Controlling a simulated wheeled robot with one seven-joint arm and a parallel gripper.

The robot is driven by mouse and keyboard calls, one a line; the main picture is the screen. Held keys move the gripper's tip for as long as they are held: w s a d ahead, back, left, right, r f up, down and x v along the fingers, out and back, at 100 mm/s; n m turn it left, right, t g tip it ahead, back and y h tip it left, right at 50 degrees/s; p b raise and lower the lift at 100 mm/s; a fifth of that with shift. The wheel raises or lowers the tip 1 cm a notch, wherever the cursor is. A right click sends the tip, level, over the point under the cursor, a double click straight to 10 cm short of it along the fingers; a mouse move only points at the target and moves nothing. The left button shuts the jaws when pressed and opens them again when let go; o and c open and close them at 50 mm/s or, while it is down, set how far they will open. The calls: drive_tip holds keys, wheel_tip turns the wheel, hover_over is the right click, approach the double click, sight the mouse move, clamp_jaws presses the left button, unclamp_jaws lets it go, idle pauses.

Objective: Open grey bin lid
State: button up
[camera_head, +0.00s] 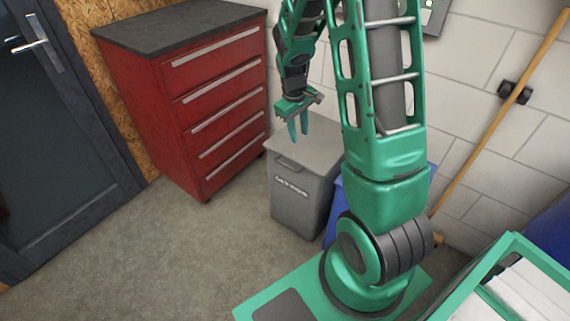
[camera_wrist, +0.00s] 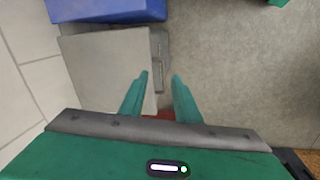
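The grey bin (camera_head: 297,200) stands on the floor against the wall, with its lid (camera_head: 310,144) shut. In the wrist view the lid (camera_wrist: 105,75) lies below and left of my gripper (camera_wrist: 158,76), and the handle (camera_wrist: 158,78) shows beyond and between the open fingertips. I see a gap between fingers and handle, but its height is unclear.
A red drawer cabinet (camera_head: 190,95) stands left of the bin. A blue bin (camera_head: 337,205) is close on its right, partly hidden by my arm; it also shows in the wrist view (camera_wrist: 110,10). The floor (camera_head: 215,250) in front is clear. A wooden pole (camera_head: 490,120) leans at the right.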

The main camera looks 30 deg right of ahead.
sight(287, 166)
drive_tip(key=w+f+n, duration=0.1)
drive_tip(key=w+f, duration=0.1)
drive_tip(key=f, duration=0.5)
drive_tip(key=w+f, duration=0.2)
drive_tip(key=f, duration=0.5)
drive_tip(key=w+f+n, duration=0.1)
drive_tip(key=w+f, duration=0.2)
drive_tip(key=f, duration=0.4)
drive_tip(key=shift+d+n, duration=0.15)
drive_tip(key=shift+n, duration=0.15)
clamp_jaws()
